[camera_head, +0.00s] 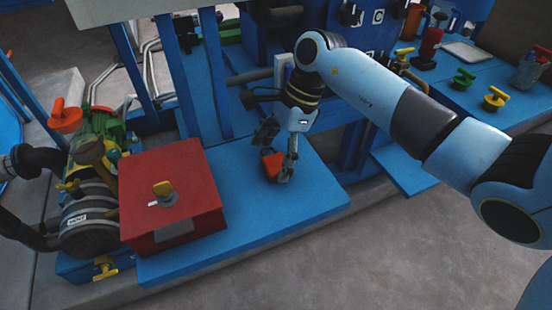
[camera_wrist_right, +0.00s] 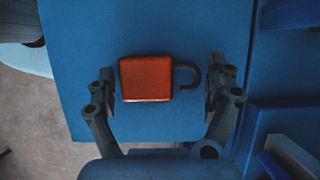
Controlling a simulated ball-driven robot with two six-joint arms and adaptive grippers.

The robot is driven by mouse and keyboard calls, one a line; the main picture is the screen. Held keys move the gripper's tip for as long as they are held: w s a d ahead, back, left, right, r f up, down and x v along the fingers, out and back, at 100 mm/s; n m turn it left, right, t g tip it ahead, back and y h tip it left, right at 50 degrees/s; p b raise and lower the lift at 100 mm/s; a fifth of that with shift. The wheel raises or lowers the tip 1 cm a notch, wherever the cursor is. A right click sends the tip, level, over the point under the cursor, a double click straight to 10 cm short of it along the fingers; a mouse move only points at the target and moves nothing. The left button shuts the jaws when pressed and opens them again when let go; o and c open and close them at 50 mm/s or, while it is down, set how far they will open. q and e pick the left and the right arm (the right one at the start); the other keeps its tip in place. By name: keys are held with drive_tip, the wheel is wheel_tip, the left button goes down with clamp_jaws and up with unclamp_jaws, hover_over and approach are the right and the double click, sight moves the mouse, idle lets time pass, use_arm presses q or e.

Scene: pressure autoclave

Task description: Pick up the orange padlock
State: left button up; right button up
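The orange padlock (camera_head: 271,165) lies on the blue platform (camera_head: 240,210), with its shackle open on one side. In the right wrist view the padlock (camera_wrist_right: 146,78) has its orange body near the left finger and its dark hooked shackle near the right finger. My right gripper (camera_head: 276,160) reaches down over it from above. Its fingers (camera_wrist_right: 161,82) are open, one on each side of the padlock, with narrow gaps; I cannot tell how far above the surface the fingertips are. My left gripper does not show.
A red box (camera_head: 180,215) with a yellow-handled switch stands left of the padlock. Pipes and an orange-handled valve (camera_head: 65,115) are further left. Blue uprights (camera_head: 212,75) rise behind. The platform's front right part is clear. A blue bench (camera_head: 460,65) with several small items is at the upper right.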

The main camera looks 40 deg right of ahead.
drive_tip(key=c, duration=0.7)
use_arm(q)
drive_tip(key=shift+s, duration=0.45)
use_arm(e)
drive_tip(key=shift+c, duration=0.4)
drive_tip(key=shift+r, duration=0.1)
